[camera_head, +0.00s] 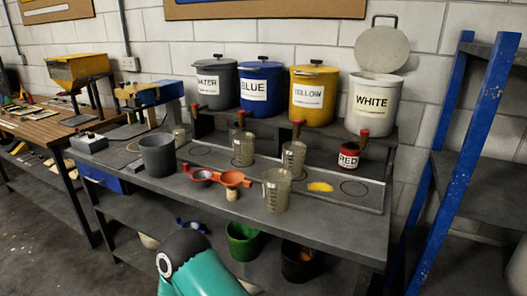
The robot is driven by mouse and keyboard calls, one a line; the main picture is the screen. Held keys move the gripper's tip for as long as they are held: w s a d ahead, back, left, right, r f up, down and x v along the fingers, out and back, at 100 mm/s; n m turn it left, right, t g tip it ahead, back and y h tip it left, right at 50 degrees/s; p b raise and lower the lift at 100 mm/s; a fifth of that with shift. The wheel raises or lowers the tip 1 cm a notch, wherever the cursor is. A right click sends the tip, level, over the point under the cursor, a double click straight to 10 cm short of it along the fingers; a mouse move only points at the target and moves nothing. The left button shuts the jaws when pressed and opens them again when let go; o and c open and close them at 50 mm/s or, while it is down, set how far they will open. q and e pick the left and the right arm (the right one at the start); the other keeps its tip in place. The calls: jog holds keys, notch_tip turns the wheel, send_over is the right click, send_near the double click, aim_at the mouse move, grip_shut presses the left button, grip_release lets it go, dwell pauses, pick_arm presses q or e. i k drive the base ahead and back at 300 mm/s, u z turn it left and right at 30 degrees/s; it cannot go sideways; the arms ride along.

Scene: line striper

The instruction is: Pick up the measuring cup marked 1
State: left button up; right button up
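Three clear measuring cups stand on the grey workbench (330,225). One cup (243,149) is at the back left, one (293,157) at the back middle, and one (276,190) nearer the front edge. Any number on them is too small to read, so I cannot tell which is marked 1. An orange scoop or funnel (233,179) and a dark red one (201,176) lie left of the front cup. A teal part of my arm shows at the bottom edge, below the bench top. Neither gripper is in view.
Lidded pots labelled WATER (209,84), BLUE (262,88) and YELLOW (308,96), plus an open WHITE pot (372,106), stand on a raised shelf behind. A red can (348,157), yellow blob (320,187) and grey bucket (157,155) are on the bench. A blue-framed rack (460,165) stands right.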

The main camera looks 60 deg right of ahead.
aim_at(243, 143)
jog(key=z, duration=0.1)
jog(key=k, duration=1.1)
jog(key=z, duration=0.8)
jog(key=i, duration=0.5)
jog(key=z, duration=0.05)
